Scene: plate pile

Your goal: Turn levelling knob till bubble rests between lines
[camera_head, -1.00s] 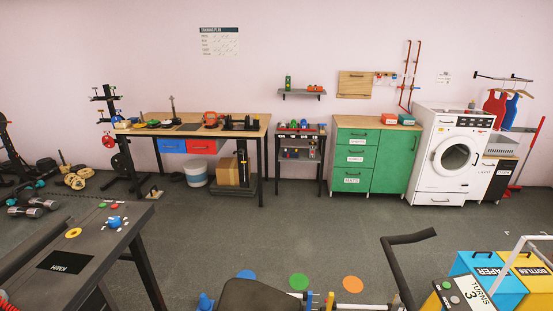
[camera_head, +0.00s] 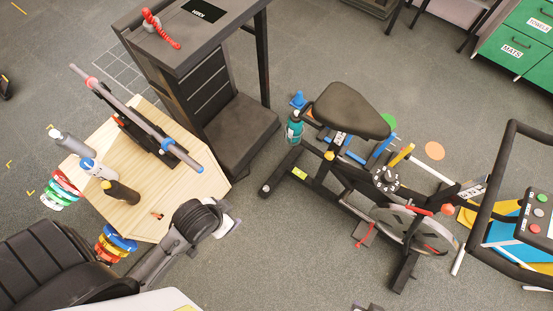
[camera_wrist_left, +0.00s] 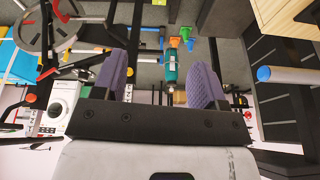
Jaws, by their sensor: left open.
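I cannot pick out a levelling knob, a bubble or its lines in either view. A black round part with small studs (camera_head: 385,179) sits on the exercise bike's frame (camera_head: 345,165); I cannot tell its function. My left gripper (camera_wrist_left: 157,88) is open, with nothing held between its two purple-grey pads. In the head view my left arm comes from the lower left and its hand (camera_head: 226,224) hangs beside the wooden table's right edge. A teal bottle (camera_wrist_left: 171,66) shows beyond the gap between the pads, apart from them. My right gripper is not in view.
The wooden table (camera_head: 200,170) carries a bar (camera_head: 140,118) and several bottles. A dark cabinet (camera_head: 196,95) stands behind. The teal bottle (camera_head: 294,130) stands by the bike.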

